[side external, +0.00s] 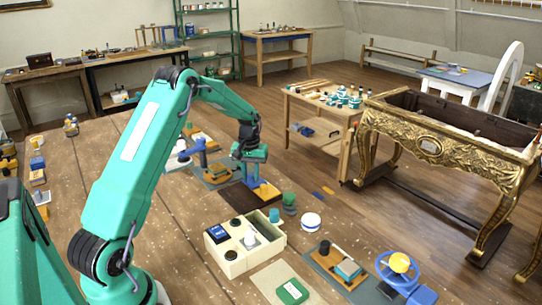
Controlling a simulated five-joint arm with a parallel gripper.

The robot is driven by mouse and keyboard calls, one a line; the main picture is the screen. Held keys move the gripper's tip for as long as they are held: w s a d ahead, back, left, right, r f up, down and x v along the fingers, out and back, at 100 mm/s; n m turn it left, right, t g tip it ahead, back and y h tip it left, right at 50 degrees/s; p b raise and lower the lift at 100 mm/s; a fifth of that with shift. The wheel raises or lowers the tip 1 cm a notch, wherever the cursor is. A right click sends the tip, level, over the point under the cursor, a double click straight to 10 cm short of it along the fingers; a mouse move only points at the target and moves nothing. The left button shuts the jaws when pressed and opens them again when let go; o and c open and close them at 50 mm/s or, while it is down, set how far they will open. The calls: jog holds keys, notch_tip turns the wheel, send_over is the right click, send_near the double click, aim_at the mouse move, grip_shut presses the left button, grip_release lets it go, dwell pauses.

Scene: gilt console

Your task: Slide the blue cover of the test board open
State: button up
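My gripper (251,178) is at the end of the green arm, low over a dark board (243,200) with a yellow-orange block (268,191) on its right part. A small blue piece shows right at the fingertips; I cannot tell whether it is the cover or part of the gripper. The fingers are too small and too hidden to show whether they are open or shut, or touching anything. Which way the cover stands is also not clear.
Left of my gripper stands a blue post (201,150) on a grey-green board.

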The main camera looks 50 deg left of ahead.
grip_shut()
jog(key=shift+s+r, duration=0.1)
jog(key=shift+s, duration=4.4)
jog(key=shift+o, duration=2.4)
grip_release()
notch_tip(320, 180, up, 8)
